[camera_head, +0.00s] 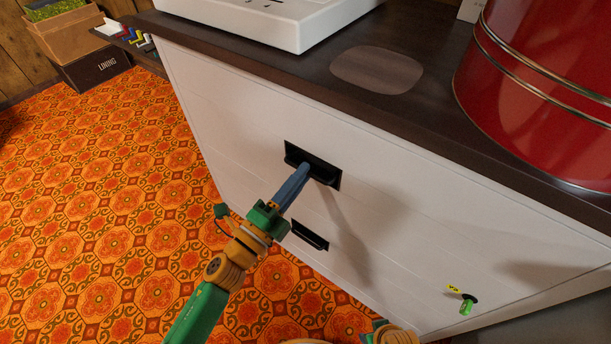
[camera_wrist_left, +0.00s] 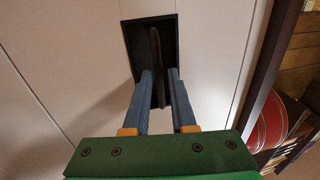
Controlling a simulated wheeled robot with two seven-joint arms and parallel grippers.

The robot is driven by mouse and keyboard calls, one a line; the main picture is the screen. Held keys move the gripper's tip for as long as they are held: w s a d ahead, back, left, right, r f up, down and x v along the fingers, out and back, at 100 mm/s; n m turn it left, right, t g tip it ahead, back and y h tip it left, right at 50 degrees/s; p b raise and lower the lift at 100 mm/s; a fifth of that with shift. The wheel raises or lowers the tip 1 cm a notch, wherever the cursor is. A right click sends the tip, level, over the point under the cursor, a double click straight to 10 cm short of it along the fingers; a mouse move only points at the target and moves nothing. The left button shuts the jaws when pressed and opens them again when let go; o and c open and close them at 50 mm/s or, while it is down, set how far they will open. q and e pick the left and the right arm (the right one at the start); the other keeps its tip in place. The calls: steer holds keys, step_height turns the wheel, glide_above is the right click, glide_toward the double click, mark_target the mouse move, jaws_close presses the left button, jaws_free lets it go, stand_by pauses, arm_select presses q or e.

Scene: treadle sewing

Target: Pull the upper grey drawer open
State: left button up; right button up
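The upper grey drawer (camera_head: 250,128) is a pale front in the cabinet, flush with it and closed. Its black recessed handle (camera_head: 293,152) shows in the head view, and the handle bar (camera_wrist_left: 155,48) runs upright in the left wrist view. My left gripper (camera_head: 305,171) is at this handle. In the left wrist view its two blue fingers (camera_wrist_left: 160,76) stand apart, one on each side of the bar, with a narrow gap visible. Firm contact with the bar cannot be seen.
A lower black handle (camera_head: 310,235) sits below. A small green item (camera_head: 467,306) with a yellow tag is on the front at lower right. The dark top (camera_head: 440,110) carries a red tin (camera_head: 540,90) and a white machine base (camera_head: 285,22). Patterned carpet (camera_head: 100,200) lies left.

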arm_select(q)
steer(key=shift+x, duration=1.1)
jaws_close()
steer(key=shift+f, duration=0.1)
stand_by(0.4)
